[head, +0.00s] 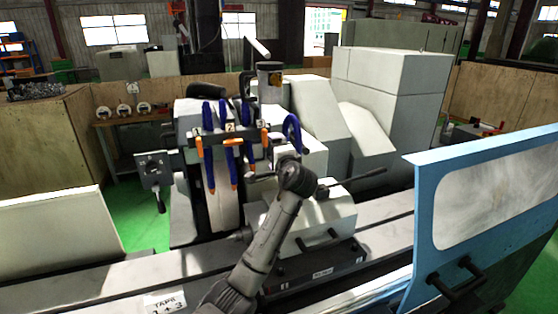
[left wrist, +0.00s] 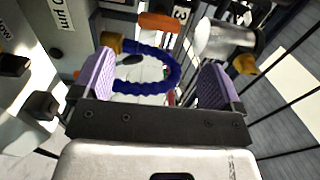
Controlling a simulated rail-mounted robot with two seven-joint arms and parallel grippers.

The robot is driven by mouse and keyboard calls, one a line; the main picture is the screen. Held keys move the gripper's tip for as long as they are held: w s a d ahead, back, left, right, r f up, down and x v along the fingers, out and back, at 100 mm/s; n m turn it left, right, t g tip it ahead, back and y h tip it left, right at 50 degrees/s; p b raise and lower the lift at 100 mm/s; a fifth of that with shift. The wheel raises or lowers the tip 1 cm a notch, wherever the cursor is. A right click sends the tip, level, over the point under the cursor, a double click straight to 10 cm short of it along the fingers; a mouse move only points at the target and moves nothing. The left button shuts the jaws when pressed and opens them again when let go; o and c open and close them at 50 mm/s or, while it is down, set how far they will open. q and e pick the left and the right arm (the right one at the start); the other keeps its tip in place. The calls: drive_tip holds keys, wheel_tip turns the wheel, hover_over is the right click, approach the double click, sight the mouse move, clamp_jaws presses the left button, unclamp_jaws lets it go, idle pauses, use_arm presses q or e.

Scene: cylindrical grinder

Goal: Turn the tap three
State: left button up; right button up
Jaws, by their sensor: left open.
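My left gripper (left wrist: 158,70) is open in the left wrist view, with its two purple finger pads apart. A blue hose (left wrist: 178,72) loops across the gap between them in the picture; I cannot tell its depth. An orange tap handle (left wrist: 157,22) lies past the fingertips, beside a label with a 3 (left wrist: 180,12). No contact with the handle shows. In the head view, the rightmost orange handle (head: 264,137) on the dark bar appears to be this tap, near the blue hose (head: 292,128). The left gripper's fingers cannot be made out there. My right gripper is not in view.
More blue hoses with orange parts (head: 207,155) hang to the left, near a label 2 (head: 230,128). A metal cylinder (head: 270,80) stands above the bar. A control box (head: 154,170) is at the left. A blue-framed guard (head: 485,200) stands at the right.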

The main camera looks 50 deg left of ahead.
use_arm(q)
drive_tip(key=shift+v, duration=1.7)
